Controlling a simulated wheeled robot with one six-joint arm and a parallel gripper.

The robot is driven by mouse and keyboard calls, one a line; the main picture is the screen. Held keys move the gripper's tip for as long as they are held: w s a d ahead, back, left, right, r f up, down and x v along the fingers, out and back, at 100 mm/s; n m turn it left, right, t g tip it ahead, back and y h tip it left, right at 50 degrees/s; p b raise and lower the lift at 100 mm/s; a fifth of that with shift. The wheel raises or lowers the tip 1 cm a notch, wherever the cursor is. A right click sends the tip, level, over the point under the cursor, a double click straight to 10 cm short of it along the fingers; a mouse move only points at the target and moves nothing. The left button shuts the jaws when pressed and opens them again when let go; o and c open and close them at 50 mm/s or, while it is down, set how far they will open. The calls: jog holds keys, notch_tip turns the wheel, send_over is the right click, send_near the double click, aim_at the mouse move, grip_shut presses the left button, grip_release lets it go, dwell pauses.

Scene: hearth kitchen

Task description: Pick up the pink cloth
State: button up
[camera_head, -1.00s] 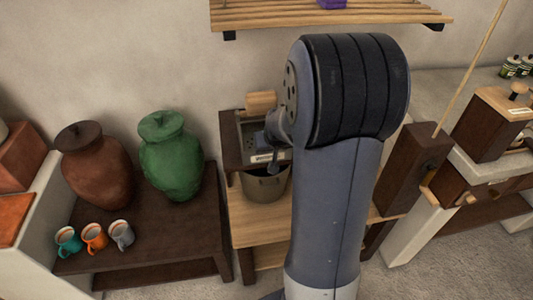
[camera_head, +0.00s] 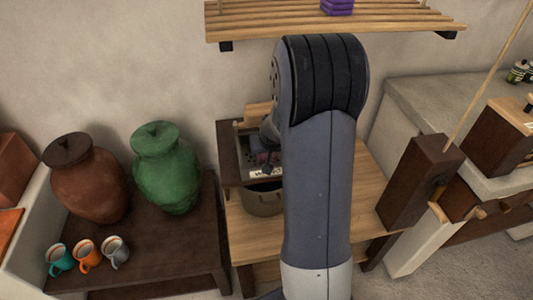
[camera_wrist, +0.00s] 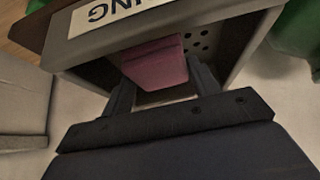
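The pink cloth (camera_wrist: 155,62) is a folded block inside a grey bin (camera_wrist: 235,50) with a white label on its front wall. In the wrist view the two dark fingers of my gripper (camera_wrist: 162,82) stand apart, one on each side of the cloth's near end; I see no clear grip on it. In the head view the bin (camera_head: 241,139) sits on a wooden stand behind my arm.
A pot (camera_head: 262,201) stands just below the bin. A green jar (camera_head: 166,170), a brown jar (camera_head: 88,180) and three mugs (camera_head: 87,256) stand on the dark table to the left. A slatted shelf (camera_head: 400,25) hangs above. A dark wooden block (camera_head: 417,180) stands to the right.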

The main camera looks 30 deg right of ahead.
jog(key=c, duration=0.5)
jog(key=shift+r, duration=0.15)
jog(key=shift+c, duration=0.2)
